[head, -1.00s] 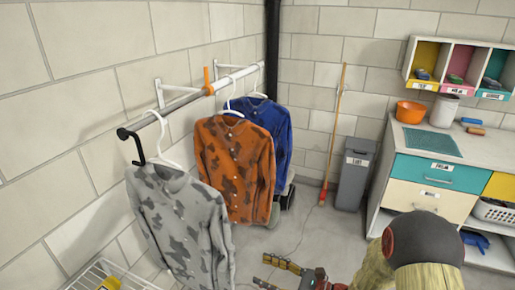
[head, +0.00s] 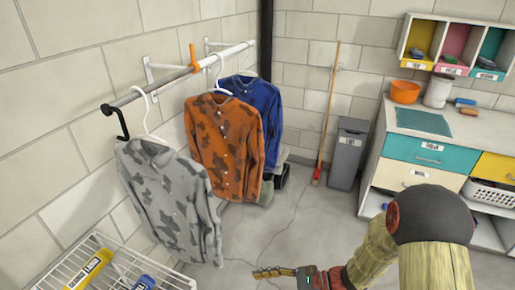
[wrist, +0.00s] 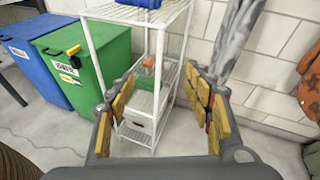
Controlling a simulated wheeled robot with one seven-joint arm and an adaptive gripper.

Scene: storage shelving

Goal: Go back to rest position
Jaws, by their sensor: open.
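My gripper (wrist: 160,110) is open and empty in the wrist view, its padded fingers spread apart before a white wire shelf. In the head view, my gripper (head: 262,273) shows at the bottom centre, at the end of my arm, over the floor. It is clear of the hanging shirts. A grey patterned shirt (head: 165,200), an orange patterned shirt (head: 222,145) and a blue shirt (head: 262,110) hang on white hangers from the wall rail (head: 165,82).
A white wire shelf (head: 110,262) stands at lower left; it also shows in the wrist view (wrist: 150,20). Green (wrist: 90,60) and blue (wrist: 38,60) bins stand left of it. A drawer counter (head: 430,150) is at right, a grey bin (head: 348,155) behind. Floor between is clear.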

